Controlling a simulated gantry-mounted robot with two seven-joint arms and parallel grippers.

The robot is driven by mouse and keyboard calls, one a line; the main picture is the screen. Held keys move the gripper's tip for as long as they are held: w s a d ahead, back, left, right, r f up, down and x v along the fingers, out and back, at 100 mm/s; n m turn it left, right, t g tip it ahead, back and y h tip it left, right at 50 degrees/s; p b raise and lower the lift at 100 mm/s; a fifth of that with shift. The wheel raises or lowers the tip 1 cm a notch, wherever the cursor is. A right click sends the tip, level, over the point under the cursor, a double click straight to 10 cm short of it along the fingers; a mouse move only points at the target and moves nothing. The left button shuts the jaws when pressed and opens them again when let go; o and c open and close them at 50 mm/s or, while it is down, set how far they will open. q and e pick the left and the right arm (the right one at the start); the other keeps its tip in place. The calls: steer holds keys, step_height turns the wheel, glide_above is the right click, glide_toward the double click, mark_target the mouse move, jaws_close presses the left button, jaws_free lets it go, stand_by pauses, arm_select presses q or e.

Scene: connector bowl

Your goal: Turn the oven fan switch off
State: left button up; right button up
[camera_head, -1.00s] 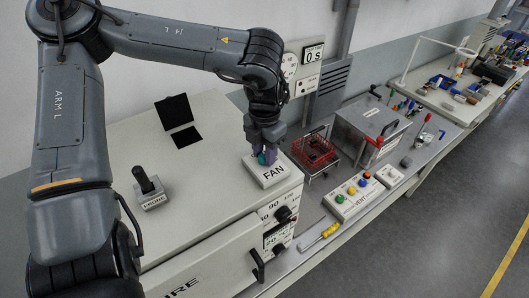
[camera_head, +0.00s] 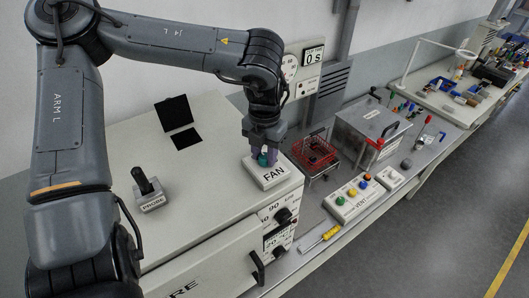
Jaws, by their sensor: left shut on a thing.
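The oven fan switch (camera_head: 267,174) is a pale box labelled FAN on the front right of the oven's top. A small teal knob (camera_head: 263,158) stands on it. My left gripper (camera_head: 263,156) points down over the box from above, with its fingers shut on the teal knob. The fingers hide part of the knob, and which way it is set cannot be read. My right gripper is not in view.
A probe holder (camera_head: 149,191) stands on the oven top (camera_head: 215,210) at left. Right of the oven are a red wire basket (camera_head: 318,150), a VENT button box (camera_head: 352,203) and a yellow screwdriver (camera_head: 322,238).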

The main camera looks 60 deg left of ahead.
mark_target(265, 155)
arm_select(q)
steer(key=o, duration=1)
steer(key=shift+o, duration=0.2)
steer(key=shift+r, duration=0.1)
step_height(265, 155, up, 11)
steer(key=shift+b, duration=0.35)
